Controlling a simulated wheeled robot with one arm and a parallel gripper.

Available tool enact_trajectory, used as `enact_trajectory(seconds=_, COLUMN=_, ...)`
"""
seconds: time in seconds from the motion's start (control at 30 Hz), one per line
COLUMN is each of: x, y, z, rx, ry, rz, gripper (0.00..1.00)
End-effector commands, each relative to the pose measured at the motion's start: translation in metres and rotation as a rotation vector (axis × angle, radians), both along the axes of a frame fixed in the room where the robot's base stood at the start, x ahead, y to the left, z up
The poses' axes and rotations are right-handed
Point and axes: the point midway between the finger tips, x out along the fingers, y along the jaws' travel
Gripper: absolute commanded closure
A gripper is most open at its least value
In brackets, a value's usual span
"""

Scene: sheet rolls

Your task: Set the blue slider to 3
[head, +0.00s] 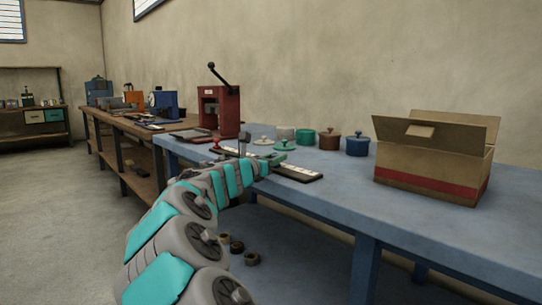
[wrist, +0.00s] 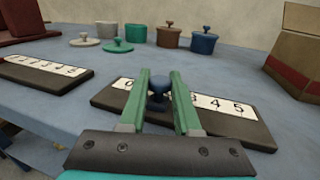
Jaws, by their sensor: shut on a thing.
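The blue slider is a dark blue knob (wrist: 158,88) on a black board with a white number strip (wrist: 205,101) in the wrist view. My gripper (wrist: 160,76) has its green fingers on either side of the knob, shut on it. On the strip, 0 shows left of the fingers, and 4 and 5 show clear to the right. The knob and fingers hide part of the low numbers, so its exact reading is unclear. In the head view the board (head: 298,173) lies near the table's front edge, and my gripper (head: 272,159) hides the knob.
A second numbered board (wrist: 45,70) lies to the left. A red press (head: 219,110) stands back left and an open cardboard box (head: 432,160) stands right on the blue table (head: 420,222).

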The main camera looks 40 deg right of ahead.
Motion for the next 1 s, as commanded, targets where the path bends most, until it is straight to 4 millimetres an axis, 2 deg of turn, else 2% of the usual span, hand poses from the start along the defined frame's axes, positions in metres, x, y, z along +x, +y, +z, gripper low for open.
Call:
enact_trajectory(seconds=0.1, x=-0.02, y=-0.002, z=0.002, rx=0.0, ry=0.002, rz=-0.005, gripper=1.0)
enact_trajectory(seconds=0.3, x=-0.039, y=-0.003, z=0.001, rx=0.0, ry=0.0, rz=-0.002, gripper=1.0)
enact_trajectory(seconds=0.67, x=-0.042, y=-0.004, z=-0.001, rx=0.003, ry=-0.002, rz=-0.001, gripper=1.0)
enact_trajectory(seconds=0.7, x=-0.041, y=-0.004, z=-0.001, rx=0.003, ry=-0.002, rz=-0.001, gripper=0.68)
enact_trajectory(seconds=0.97, x=-0.041, y=-0.004, z=-0.001, rx=0.003, ry=-0.001, rz=-0.001, gripper=0.39)
enact_trajectory(seconds=1.0, x=-0.041, y=-0.004, z=0.0, rx=0.003, ry=-0.001, rz=-0.001, gripper=0.39)
